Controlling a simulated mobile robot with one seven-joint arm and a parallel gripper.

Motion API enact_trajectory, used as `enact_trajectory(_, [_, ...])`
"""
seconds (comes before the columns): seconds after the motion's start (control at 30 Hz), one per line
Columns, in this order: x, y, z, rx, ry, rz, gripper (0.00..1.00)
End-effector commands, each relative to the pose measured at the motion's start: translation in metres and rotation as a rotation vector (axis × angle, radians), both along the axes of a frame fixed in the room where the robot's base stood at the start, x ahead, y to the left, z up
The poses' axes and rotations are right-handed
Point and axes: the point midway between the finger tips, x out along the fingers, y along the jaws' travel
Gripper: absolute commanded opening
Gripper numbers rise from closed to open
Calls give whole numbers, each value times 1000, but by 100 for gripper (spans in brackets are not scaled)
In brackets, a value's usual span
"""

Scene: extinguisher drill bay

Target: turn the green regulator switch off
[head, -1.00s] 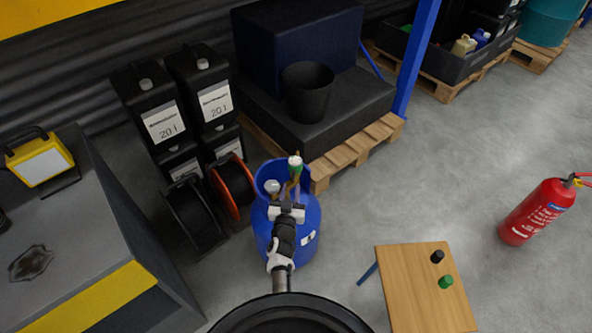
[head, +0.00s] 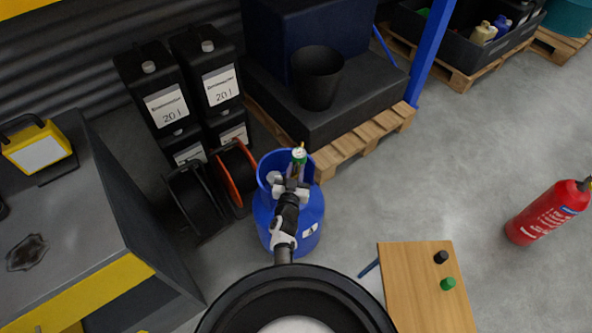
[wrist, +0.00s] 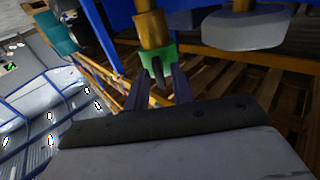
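The blue gas cylinder (head: 308,232) stands upright on the floor in the head view. At its top, inside the blue collar, is the green regulator (head: 299,157) with a pale top. In the wrist view the green regulator part (wrist: 146,56) sits below a brass stem (wrist: 152,28), with a small dark lever (wrist: 159,74) hanging from it. My gripper (head: 292,184) is over the collar, close to the regulator. In the wrist view my gripper (wrist: 158,80) has its dark fingers apart, one on each side of the lever. Contact cannot be told.
A pale round gauge (wrist: 245,30) is to the right of the regulator; in the head view it is partly hidden. Cable reels (head: 236,172) and a pallet (head: 362,148) stand near the cylinder. A small wooden table (head: 415,290) is at the front right.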

Motion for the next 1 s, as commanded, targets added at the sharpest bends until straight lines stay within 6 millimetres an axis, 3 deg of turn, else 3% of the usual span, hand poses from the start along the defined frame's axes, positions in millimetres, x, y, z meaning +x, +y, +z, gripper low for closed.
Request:
enact_trajectory(0.2, [0,0,0,0,0,0,0])
enact_trajectory(0.67, [0,0,0,72,-13,1,0])
enact_trajectory(1.0, [0,0,-1,332,-59,2,0])
